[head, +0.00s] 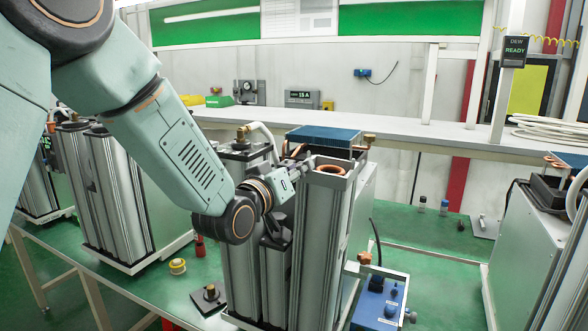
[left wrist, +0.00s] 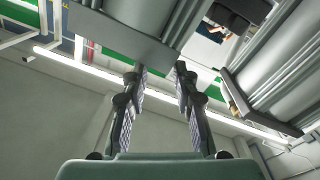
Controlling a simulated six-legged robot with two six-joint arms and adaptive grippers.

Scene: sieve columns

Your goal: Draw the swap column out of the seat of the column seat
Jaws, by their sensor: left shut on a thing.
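The column seat (head: 252,225) is a metal unit with tall ribbed grey columns, at the middle of the head view. The swap column (head: 317,240) appears to be the front right grey column, upright, with an orange ring at its top. My left gripper (head: 306,166) is at its upper end, shut on it. In the left wrist view, the fingers (left wrist: 160,70) meet the edge of a grey block on a ribbed column (left wrist: 120,40). The contact is partly hidden, and I cannot tell how deep the column sits. My right gripper is out of view.
A similar column unit (head: 118,195) stands at left, and another machine (head: 530,245) at right. A blue control box (head: 380,300) is close to the front right.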

